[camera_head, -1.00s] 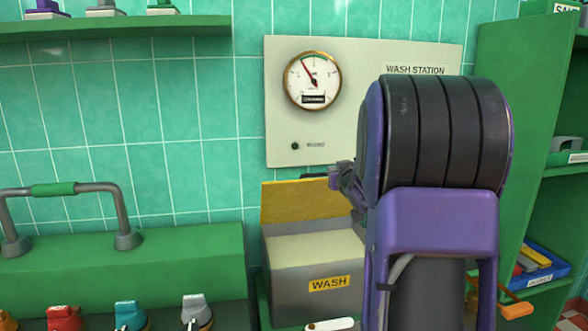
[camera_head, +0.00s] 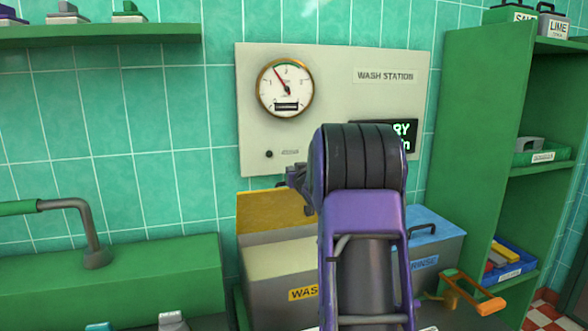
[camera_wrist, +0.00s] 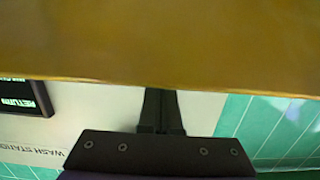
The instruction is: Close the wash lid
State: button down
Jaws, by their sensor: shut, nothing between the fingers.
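The grey wash box (camera_head: 270,272), labelled WASH, stands below the wall panel in the head view. Its yellow lid (camera_head: 262,208) stands raised at the back of the box. In the wrist view the lid (camera_wrist: 160,40) fills the upper half, very close. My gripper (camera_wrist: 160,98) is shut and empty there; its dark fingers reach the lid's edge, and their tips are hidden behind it. I cannot tell whether they touch the lid. In the head view my arm covers the right part of the wash box and most of the gripper.
The wash station panel (camera_head: 335,85) with a round gauge (camera_head: 285,88) is on the tiled wall behind. A rinse box with a blue lid (camera_head: 432,228) stands right of my arm. A green shelf unit (camera_head: 480,130) is at the right. A green counter (camera_head: 120,280) with a pipe handle is at the left.

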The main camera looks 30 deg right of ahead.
aim_at(289, 203)
jog(key=shift+s+a+f, duration=0.15)
jog(key=shift+s+f, duration=0.2)
jog(key=shift+s, duration=0.15)
jog(key=shift+s+a+f, duration=0.15)
jog(key=shift+s+f, duration=0.35)
jog(key=shift+f, duration=0.05)
jog(key=shift+f, duration=0.1)
